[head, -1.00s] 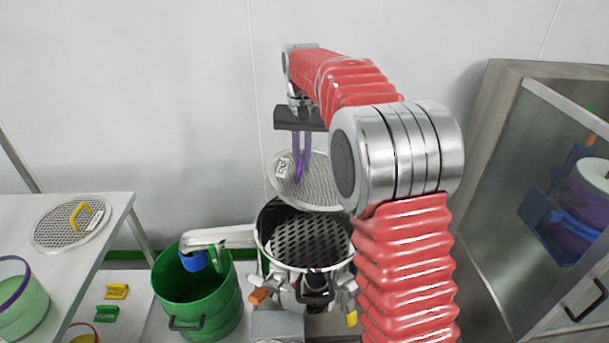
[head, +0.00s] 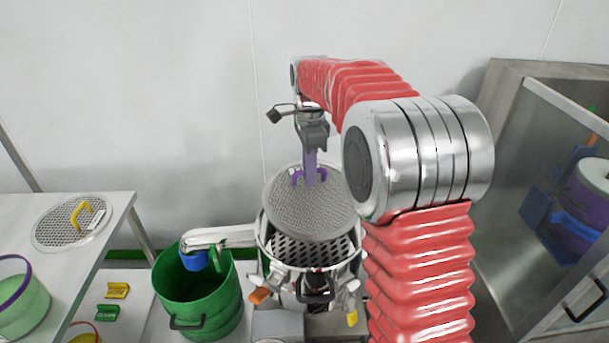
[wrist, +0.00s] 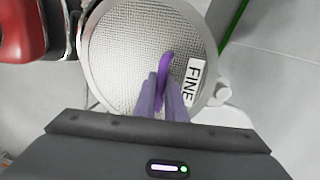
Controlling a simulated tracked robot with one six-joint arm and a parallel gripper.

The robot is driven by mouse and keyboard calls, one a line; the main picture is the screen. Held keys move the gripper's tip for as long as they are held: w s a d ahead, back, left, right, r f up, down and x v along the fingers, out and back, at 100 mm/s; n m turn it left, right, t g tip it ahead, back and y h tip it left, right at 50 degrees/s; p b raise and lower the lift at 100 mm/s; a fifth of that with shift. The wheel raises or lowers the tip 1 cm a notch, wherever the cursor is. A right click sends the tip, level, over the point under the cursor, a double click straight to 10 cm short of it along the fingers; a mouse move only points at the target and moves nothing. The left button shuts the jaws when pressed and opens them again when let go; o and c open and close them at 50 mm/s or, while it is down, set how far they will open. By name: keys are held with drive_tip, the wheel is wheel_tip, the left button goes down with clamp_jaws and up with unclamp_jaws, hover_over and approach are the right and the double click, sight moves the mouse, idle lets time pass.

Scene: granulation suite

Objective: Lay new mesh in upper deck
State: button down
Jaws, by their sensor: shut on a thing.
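A round mesh screen (head: 305,212) with a metal rim hangs from my gripper (head: 310,180), tilted, above the open sieve housing (head: 262,245). My gripper is shut on the screen's purple handle (head: 296,175). The wrist view shows the purple fingers (wrist: 165,100) on the handle and a white label reading FINE on the mesh (wrist: 130,50). Inside the housing a coarse perforated deck (head: 295,252) shows below the screen. The screen hides part of the housing's opening, and I cannot tell whether its lower edge touches the housing.
A green bin (head: 197,295) stands left of the housing, under a metal spout (head: 220,237). Clamps with orange (head: 259,296) and yellow ends surround the housing. Another screen with a yellow handle (head: 82,212) lies on the left table (head: 112,212). A glass-fronted cabinet (head: 495,205) stands at right.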

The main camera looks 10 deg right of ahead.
drive_tip(key=shift+s+f+m, duration=0.15)
drive_tip(key=shift+s+m, duration=0.1)
drive_tip(key=shift+m, duration=0.85)
drive_tip(key=shift+f, duration=0.1)
